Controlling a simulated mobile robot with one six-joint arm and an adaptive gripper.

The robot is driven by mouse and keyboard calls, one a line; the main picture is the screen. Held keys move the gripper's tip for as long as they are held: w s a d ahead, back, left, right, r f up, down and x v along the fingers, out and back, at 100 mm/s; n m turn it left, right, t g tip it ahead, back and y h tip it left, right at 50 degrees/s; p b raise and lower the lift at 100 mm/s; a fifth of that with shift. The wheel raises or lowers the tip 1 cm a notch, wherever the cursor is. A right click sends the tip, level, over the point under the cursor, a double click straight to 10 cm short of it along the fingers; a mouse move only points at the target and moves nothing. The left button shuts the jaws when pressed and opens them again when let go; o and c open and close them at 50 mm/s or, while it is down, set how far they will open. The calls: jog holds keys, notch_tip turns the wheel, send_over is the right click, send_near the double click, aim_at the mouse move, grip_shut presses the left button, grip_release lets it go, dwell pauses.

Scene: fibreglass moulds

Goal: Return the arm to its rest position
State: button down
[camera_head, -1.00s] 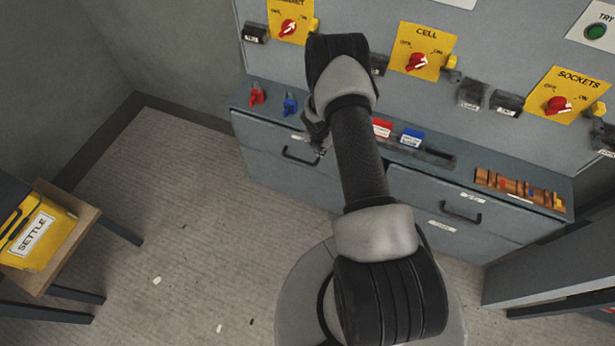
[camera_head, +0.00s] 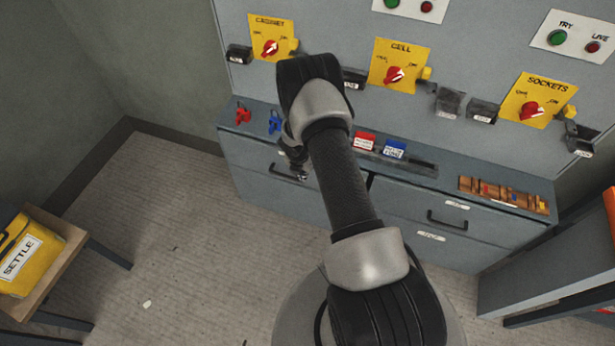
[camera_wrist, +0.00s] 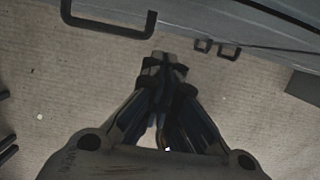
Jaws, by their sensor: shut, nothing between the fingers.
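My gripper (camera_head: 301,172) hangs from the end of my arm in front of the grey cabinet's drawers in the head view, partly hidden behind my own arm. In the wrist view my gripper (camera_wrist: 162,62) has its fingers together with nothing between them. Below them is the carpeted floor (camera_wrist: 85,75). A dark drawer handle (camera_wrist: 110,25) shows just beyond the fingertips. My arm is raised and stretched forward toward the panel, with its wrist bent down.
The grey cabinet (camera_head: 270,203) carries red (camera_head: 243,115) and blue (camera_head: 274,122) padlock-like items, tag holders and a wooden rack (camera_head: 503,194). Above it are yellow switch plates (camera_head: 399,66). A small table (camera_head: 62,262) with a yellow case (camera_head: 28,255) stands left. Open floor (camera_head: 170,230) lies between.

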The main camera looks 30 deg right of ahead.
jog(key=w+p+v, duration=0.1)
jog(key=p+v, duration=0.1)
jog(key=v, duration=0.6)
jog(key=shift+r+p, duration=0.3)
jog(key=shift+r, duration=0.1)
jog(key=shift+s+r, duration=0.1)
jog(key=s+a+r+m, duration=0.15)
jog(key=r+m, duration=0.25)
jog(key=r, duration=0.7)
jog(key=a+r+m, duration=0.2)
jog(key=r+m, duration=0.2)
jog(key=r, duration=0.8)
jog(key=s+a+r+m+t, duration=0.1)
jog(key=s+a+r+m, duration=0.25)
jog(key=r, duration=0.35)
jog(key=s+a+r+m+t, duration=0.1)
jog(key=s+a+r+m, duration=0.1)
jog(key=s+r+m, duration=0.3)
jog(key=s+a+r+m+y, duration=0.1)
jog(key=s+a+r+m, duration=0.2)
jog(key=s, duration=0.6)
jog(key=s+a+r+m+y, duration=0.1)
jog(key=s+a+r+m, duration=0.3)
jog(key=s, duration=0.5)
jog(key=shift+s+a+m+t, duration=0.3)
jog(key=shift+a+m+t, duration=0.1)
jog(key=shift+a+m, duration=0.55)
jog(key=shift+d, duration=0.1)
